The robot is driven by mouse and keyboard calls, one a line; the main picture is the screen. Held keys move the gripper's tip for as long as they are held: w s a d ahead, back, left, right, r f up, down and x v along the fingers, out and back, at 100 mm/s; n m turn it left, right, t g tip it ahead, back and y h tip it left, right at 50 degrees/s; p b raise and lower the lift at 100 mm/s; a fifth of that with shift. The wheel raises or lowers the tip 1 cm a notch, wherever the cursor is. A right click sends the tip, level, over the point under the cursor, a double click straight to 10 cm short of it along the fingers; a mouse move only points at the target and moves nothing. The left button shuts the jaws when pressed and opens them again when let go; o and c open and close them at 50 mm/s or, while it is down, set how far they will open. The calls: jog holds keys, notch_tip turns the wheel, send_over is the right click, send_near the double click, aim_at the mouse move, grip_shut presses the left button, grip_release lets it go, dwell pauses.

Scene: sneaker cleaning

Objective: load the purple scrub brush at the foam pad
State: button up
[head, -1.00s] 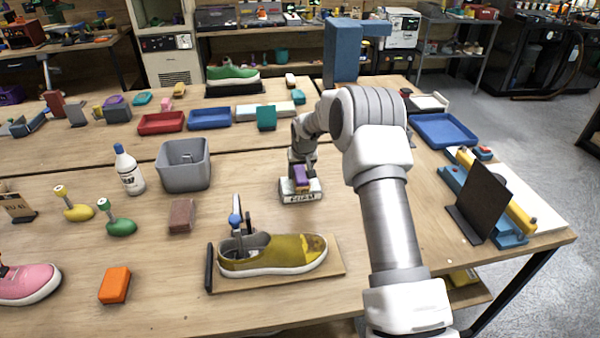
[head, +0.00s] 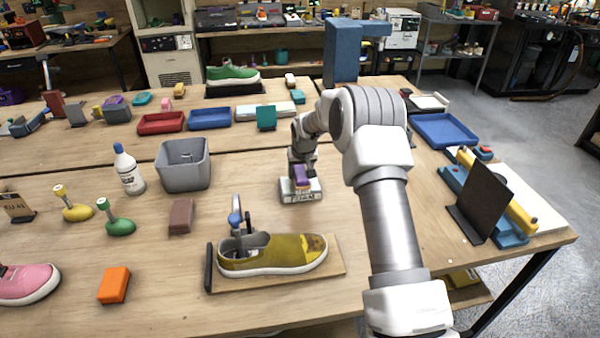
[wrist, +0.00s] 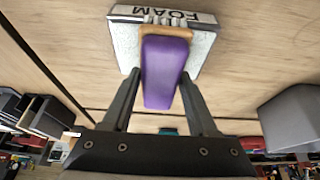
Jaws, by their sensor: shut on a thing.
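The purple scrub brush (head: 300,175) is in my gripper (head: 299,165) over the foam pad (head: 302,196), a pale block with a dark-lettered front edge. In the wrist view my gripper (wrist: 160,95) has its two fingers on either side of the purple brush (wrist: 164,72), and the foam pad (wrist: 207,50), lettered FOAM, lies under the brush. A tan strip and pale bristles show at the brush's end, at the pad's lettered edge. The bristles appear to touch the pad, but the exact contact is hard to tell.
A mustard sneaker (head: 285,253) sits on a wooden board in front of the pad. A grey bin (head: 184,168) stands to the left, with a brown block (head: 181,216) near it. A blue tray (head: 444,130) is at the right. Bare tabletop surrounds the pad.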

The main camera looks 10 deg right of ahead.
aim_at(300, 170)
dwell(0.4)
jog(key=shift+r+p, duration=1.5)
jog(key=shift+r, duration=2)
jog(key=shift+s, duration=0.1)
